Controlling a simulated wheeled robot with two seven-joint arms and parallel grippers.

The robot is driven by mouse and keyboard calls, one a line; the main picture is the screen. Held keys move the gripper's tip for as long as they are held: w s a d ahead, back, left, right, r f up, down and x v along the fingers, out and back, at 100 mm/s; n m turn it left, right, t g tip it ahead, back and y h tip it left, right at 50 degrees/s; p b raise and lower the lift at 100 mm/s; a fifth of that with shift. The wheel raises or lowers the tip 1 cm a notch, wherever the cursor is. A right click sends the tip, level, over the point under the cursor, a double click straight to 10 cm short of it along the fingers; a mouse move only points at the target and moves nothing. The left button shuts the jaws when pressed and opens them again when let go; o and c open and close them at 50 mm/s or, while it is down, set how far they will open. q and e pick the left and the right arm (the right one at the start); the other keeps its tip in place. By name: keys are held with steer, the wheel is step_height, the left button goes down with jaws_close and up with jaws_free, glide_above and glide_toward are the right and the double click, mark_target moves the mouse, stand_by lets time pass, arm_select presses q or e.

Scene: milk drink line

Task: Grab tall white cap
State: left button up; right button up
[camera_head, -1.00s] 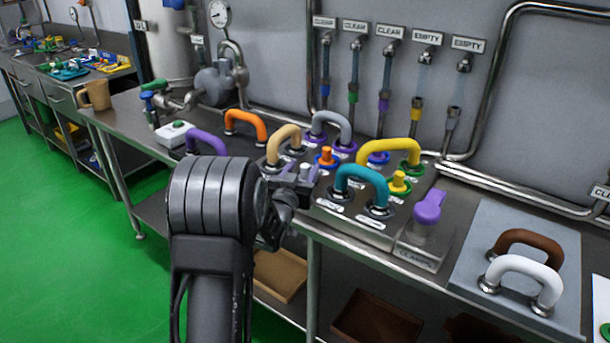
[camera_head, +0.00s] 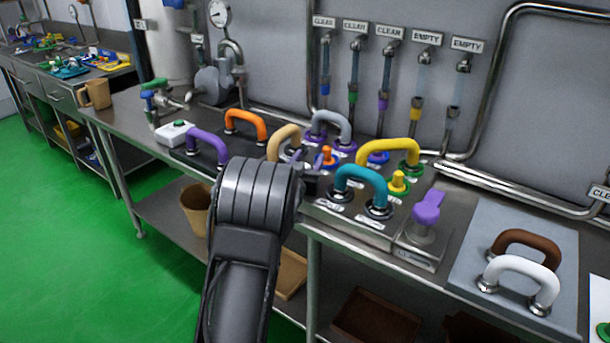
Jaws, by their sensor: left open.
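My left arm comes up from the bottom, and its dark gripper (camera_head: 314,180) is over the left part of the panel of coloured handles and caps. It is open; its fingertips are small and partly hidden by my own wrist. I cannot make out the tall white cap clearly; that spot beside the orange cap (camera_head: 328,157) is largely covered by the gripper. Whether the fingers are around a cap or beside it, I cannot tell. A yellow cap (camera_head: 398,182) stands farther right. My right gripper is not in view.
Close around the gripper stand a teal handle (camera_head: 362,178), a tan handle (camera_head: 283,139), a grey handle (camera_head: 332,122) and a yellow handle (camera_head: 388,147). A purple lever (camera_head: 428,208) is at the right. White (camera_head: 522,272) and brown (camera_head: 527,240) handles are on a grey plate.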

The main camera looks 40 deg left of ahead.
arm_select(q)
steer(key=shift+c, duration=0.2)
jaws_close()
stand_by(0.6)
